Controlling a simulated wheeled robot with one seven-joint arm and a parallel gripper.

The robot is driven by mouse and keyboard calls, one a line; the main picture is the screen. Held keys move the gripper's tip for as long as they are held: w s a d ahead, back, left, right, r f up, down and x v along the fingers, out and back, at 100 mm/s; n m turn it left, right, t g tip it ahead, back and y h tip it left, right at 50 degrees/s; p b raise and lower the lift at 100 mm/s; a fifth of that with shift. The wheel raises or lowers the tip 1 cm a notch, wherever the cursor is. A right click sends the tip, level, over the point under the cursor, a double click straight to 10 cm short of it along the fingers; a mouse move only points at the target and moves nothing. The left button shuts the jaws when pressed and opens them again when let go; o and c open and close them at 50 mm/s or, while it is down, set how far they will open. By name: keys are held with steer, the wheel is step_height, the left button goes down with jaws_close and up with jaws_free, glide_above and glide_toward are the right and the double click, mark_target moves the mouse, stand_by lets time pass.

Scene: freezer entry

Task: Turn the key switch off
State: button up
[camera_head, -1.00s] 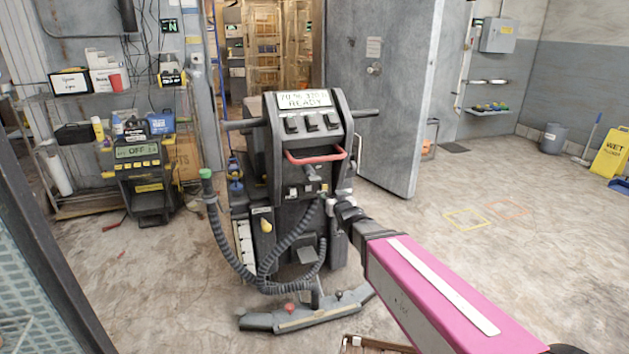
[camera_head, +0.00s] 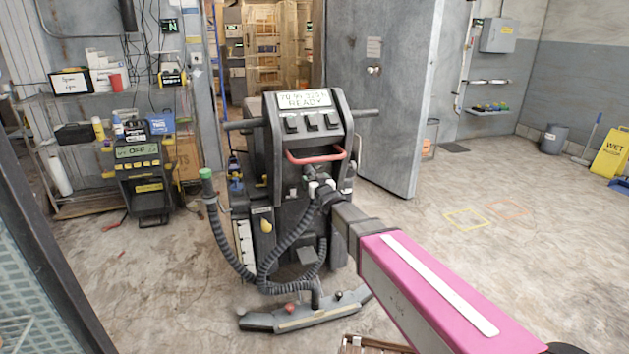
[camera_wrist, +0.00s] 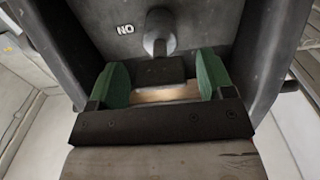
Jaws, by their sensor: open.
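The dark grey floor machine (camera_head: 300,150) stands in the middle of the head view, its display reading READY. The key switch (camera_wrist: 158,32) shows in the wrist view as a grey metal knob on the machine's dark panel, beside a white ON label (camera_wrist: 125,29) seen upside down. My gripper (camera_wrist: 162,78) is open, its two green fingers apart. In the wrist picture the fingers lie just below the knob, one to each side of it; contact cannot be told. A dark block and a pale strip show between them. In the head view my gripper (camera_head: 320,186) is at the machine's front, largely hiding the switch.
A red handle bar (camera_head: 316,157) crosses the machine above my gripper. A ribbed hose (camera_head: 228,248) with a green cap hangs at its left. A charger reading OFF (camera_head: 140,165) stands by the shelves.

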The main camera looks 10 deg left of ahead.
steer(key=shift+w+a, duration=0.25)
steer(key=shift+w, duration=0.2)
steer(key=c, duration=0.9)
